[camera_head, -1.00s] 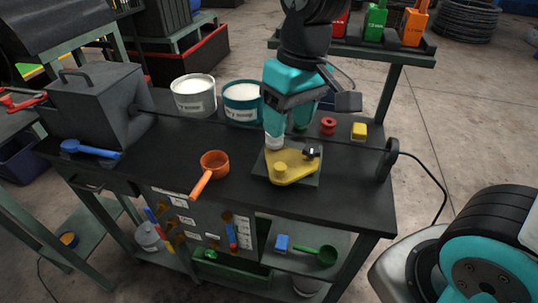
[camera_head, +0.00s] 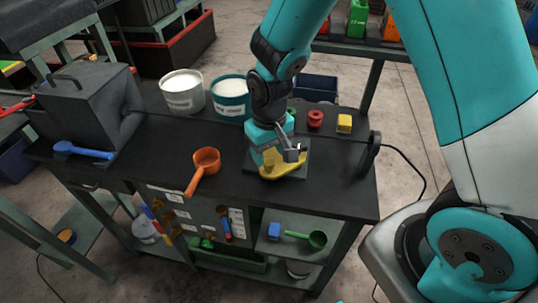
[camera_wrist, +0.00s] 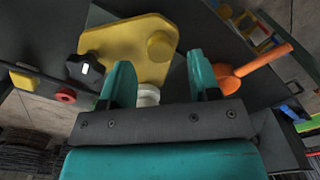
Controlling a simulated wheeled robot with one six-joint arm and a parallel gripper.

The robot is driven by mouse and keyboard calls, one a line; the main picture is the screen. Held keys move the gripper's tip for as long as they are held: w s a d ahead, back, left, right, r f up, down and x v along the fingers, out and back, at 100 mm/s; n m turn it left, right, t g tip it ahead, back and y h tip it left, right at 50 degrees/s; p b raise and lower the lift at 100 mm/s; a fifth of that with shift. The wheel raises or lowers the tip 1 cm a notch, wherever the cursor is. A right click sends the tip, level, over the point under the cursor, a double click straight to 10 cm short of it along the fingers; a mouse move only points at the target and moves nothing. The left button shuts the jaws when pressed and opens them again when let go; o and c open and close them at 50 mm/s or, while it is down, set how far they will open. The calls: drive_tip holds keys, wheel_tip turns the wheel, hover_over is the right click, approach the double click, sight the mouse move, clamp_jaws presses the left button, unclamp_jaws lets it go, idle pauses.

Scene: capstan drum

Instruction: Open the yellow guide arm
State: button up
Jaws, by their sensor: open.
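The yellow guide arm (camera_head: 284,169) is a flat, rounded plate on a dark square base on the black bench. In the wrist view the yellow plate (camera_wrist: 128,40) carries a round yellow boss (camera_wrist: 160,46) and a black star-shaped knob (camera_wrist: 85,66). My gripper (camera_head: 266,158) is down at the plate's left and back side in the head view and hides part of it. In the wrist view my gripper (camera_wrist: 160,75) has its teal fingers apart, with a white roller (camera_wrist: 148,95) showing between them. I cannot tell whether a finger touches the roller.
An orange scoop (camera_head: 206,161) lies left of the guide arm. A red ring (camera_head: 315,119) and a yellow block (camera_head: 344,124) sit behind it. White and teal buckets (camera_head: 182,92) stand at the back. A dark upright loop (camera_head: 371,155) is at the bench's right end.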

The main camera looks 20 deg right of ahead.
drive_tip(key=shift+f, duration=1.5)
drive_tip(key=shift+c, duration=0.2)
clamp_jaws()
